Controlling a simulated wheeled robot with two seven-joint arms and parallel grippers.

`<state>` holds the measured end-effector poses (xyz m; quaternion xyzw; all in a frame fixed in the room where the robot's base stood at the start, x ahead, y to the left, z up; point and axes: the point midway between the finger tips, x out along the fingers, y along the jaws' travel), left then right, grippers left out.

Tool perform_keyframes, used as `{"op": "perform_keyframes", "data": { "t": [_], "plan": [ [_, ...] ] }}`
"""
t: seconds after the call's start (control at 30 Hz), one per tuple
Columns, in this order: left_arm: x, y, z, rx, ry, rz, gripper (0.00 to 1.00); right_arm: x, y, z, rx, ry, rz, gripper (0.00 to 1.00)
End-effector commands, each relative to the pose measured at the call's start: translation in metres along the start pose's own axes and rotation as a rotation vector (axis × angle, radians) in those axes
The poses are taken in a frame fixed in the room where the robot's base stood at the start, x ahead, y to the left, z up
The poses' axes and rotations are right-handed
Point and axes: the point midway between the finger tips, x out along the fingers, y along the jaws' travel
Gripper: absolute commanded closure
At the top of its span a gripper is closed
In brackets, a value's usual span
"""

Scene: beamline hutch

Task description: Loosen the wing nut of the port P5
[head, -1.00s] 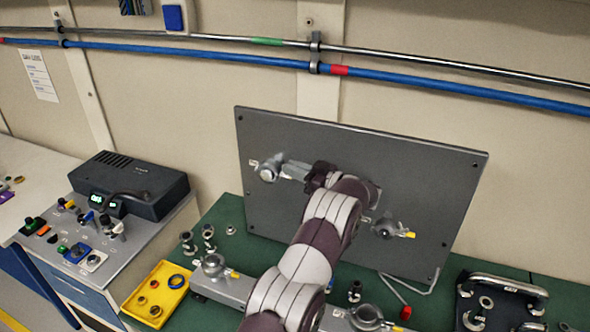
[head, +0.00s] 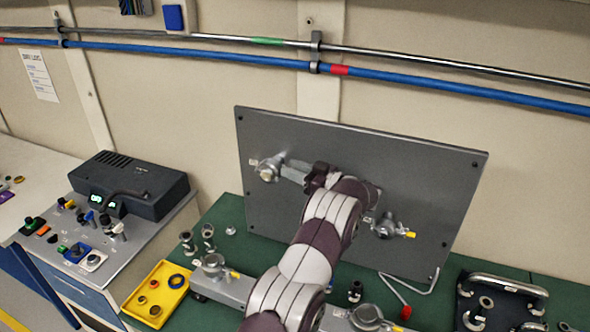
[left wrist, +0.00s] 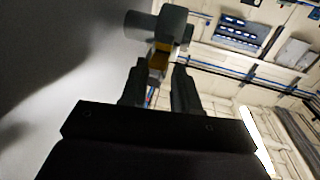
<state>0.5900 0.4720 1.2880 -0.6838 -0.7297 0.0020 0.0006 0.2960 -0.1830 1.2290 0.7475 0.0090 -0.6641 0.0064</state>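The upright grey panel (head: 440,185) carries two clamped ports. One port (head: 267,170) is at its left, the other (head: 384,227) at its lower right with a yellow-tipped wing nut (head: 409,235). The labels are too small to read, so I cannot tell which is P5. My left gripper (head: 290,172) is at the left port, and my arm hides part of the panel. In the left wrist view, the two dark fingers (left wrist: 159,72) stand apart on either side of a yellow wing nut (left wrist: 159,60), below a grey clamp (left wrist: 173,24). Contact is unclear. My right gripper is not in view.
More clamped pipes (head: 212,264) stand on the green bench in front of the panel. A yellow tray (head: 140,312) with rings is at the left, beside a control console (head: 130,185). A dark board with a metal handle (head: 505,285) lies at the right.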

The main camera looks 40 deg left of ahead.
Motion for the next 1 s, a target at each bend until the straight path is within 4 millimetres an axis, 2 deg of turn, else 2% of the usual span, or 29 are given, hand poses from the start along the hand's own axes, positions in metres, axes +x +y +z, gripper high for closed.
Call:
{"op": "perform_keyframes", "data": {
  "t": [0.2, 0.3, 0.37, 0.5, 0.7, 0.83, 1.0],
  "plan": [
    [0.000, 0.000, -0.001, -0.003, 0.001, 0.001, 0.70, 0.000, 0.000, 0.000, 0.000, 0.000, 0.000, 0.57],
    [-0.007, 0.001, 0.002, -0.003, 0.002, 0.002, 0.70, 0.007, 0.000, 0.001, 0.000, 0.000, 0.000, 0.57],
    [-0.018, 0.001, 0.004, -0.004, 0.002, 0.005, 0.70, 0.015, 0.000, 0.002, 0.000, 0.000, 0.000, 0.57],
    [-0.056, 0.001, 0.008, -0.005, 0.002, 0.006, 0.70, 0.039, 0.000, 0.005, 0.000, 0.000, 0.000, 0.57],
    [-0.105, 0.001, 0.005, -0.003, 0.000, 0.003, 0.70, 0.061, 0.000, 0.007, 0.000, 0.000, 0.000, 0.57],
    [-0.122, 0.001, 0.002, -0.003, 0.001, 0.002, 0.70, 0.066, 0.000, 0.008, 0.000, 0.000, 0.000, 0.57],
    [-0.127, 0.000, -0.001, -0.002, 0.001, 0.000, 0.70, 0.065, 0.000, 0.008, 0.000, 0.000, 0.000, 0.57]
  ]
}}
